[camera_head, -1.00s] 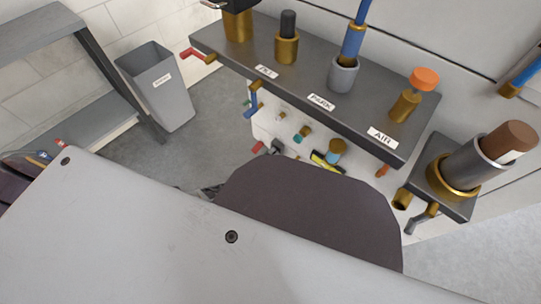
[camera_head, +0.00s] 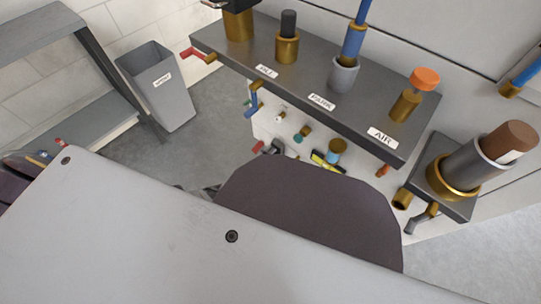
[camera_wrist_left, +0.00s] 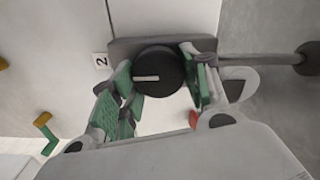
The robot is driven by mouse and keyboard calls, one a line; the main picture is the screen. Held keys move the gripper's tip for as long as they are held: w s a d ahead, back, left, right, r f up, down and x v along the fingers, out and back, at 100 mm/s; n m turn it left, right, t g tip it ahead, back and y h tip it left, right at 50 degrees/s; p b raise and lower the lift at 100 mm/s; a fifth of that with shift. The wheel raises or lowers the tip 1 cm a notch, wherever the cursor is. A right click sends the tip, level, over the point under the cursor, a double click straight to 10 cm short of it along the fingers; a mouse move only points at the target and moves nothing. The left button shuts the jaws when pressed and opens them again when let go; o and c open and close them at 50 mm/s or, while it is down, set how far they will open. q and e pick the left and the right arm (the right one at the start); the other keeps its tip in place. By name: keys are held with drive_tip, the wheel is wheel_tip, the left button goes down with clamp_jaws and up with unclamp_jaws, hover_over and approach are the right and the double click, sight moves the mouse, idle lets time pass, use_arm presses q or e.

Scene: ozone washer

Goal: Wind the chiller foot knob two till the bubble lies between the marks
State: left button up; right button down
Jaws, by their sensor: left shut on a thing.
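The chiller foot knob two (camera_wrist_left: 158,75) is a round black knob with a white line across its face, beside a label "2" (camera_wrist_left: 101,61) in the left wrist view. My left gripper (camera_wrist_left: 157,88) has its green-padded fingers on both sides of the knob and is shut on it. The knob's white line lies nearly level in that view. In the head view a small yellow and black piece (camera_head: 327,161), perhaps the level, shows low on the white unit; its bubble cannot be read. My right gripper is not in view.
A dark shelf (camera_head: 300,92) with labels such as "PARK" and "AIR" carries brass and blue fittings above the unit. A grey bin (camera_head: 160,88) stands on the floor at left beside a grey rack (camera_head: 45,35). In the wrist view a rod (camera_wrist_left: 265,60) runs right of the knob.

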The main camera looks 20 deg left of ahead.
use_arm(q)
drive_tip(key=shift+f+n, duration=0.15)
drive_tip(key=shift+n, duration=1.35)
drive_tip(key=o, duration=1)
drive_tip(key=shift+s, duration=0.1)
drive_tip(key=shift+v, duration=6)
